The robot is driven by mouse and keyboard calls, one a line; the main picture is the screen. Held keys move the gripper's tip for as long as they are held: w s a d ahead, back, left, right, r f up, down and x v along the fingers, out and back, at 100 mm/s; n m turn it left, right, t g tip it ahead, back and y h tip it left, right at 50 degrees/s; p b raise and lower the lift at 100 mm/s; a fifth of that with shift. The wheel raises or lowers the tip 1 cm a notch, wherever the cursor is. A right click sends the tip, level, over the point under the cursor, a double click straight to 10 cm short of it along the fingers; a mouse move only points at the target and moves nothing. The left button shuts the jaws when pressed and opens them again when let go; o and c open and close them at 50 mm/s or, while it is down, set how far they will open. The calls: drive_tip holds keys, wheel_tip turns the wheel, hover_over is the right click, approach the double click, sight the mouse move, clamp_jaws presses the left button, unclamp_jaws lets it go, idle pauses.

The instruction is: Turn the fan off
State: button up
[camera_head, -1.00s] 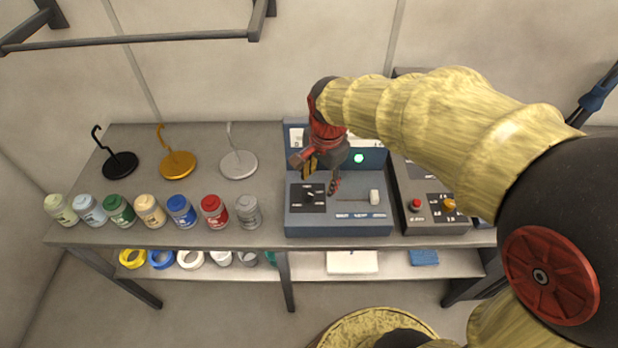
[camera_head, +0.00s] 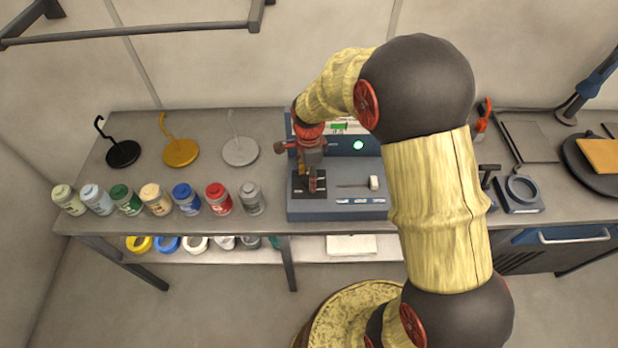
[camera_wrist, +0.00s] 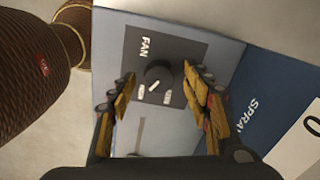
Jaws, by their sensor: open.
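The fan knob (camera_wrist: 158,76) is a round black dial with a white pointer line on a dark plate (camera_wrist: 180,48) marked FAN. Small labels sit on either side of it; I cannot read them surely. The plate is on the left of a blue-grey control box (camera_head: 340,209), which also has a slider with a white handle (camera_head: 374,183) and a lit green lamp (camera_head: 358,145). My gripper (camera_wrist: 160,88) is open, its fingers on either side of the knob in the wrist view. I cannot tell whether they touch it. In the head view my gripper (camera_head: 312,186) hides the knob.
Several paint jars (camera_head: 157,199) line the bench's front left, with three hook stands (camera_head: 181,152) behind them. A magnifier-like ring stand (camera_head: 522,190) is on the right. My arm covers the bench right of the control box. A wall rack (camera_head: 130,38) hangs at upper left.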

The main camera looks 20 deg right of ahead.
drive_tip(key=shift+f, duration=0.35)
drive_tip(key=shift+c, duration=0.4)
drive_tip(key=c, duration=1.1)
